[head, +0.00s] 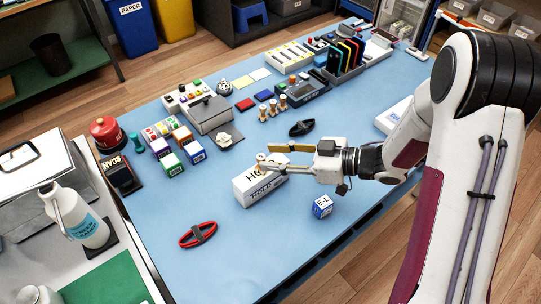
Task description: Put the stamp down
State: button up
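My gripper (268,158) points left, low over the white box (258,187) with dark lettering, near the middle of the blue mat. A tan finger or bar shows on its far side and pale linkage on its near side. The fingertips are too small and overlapped to tell whether a stamp is between them. Three small wooden-handled pieces that look like stamps (272,109) stand upright in a row farther back, apart from my gripper.
A blue-and-white cube (322,207) is right of the white box. A red-handled tool (198,234) lies at front left and a black one (301,128) behind my gripper. Colored cubes (171,165) stand to the left. The blue mat (240,265) is clear in front.

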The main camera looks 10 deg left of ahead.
jog(key=v, duration=1)
jog(key=shift+d, duration=0.2)
jog(key=shift+r, duration=0.1)
dwell(0.5)
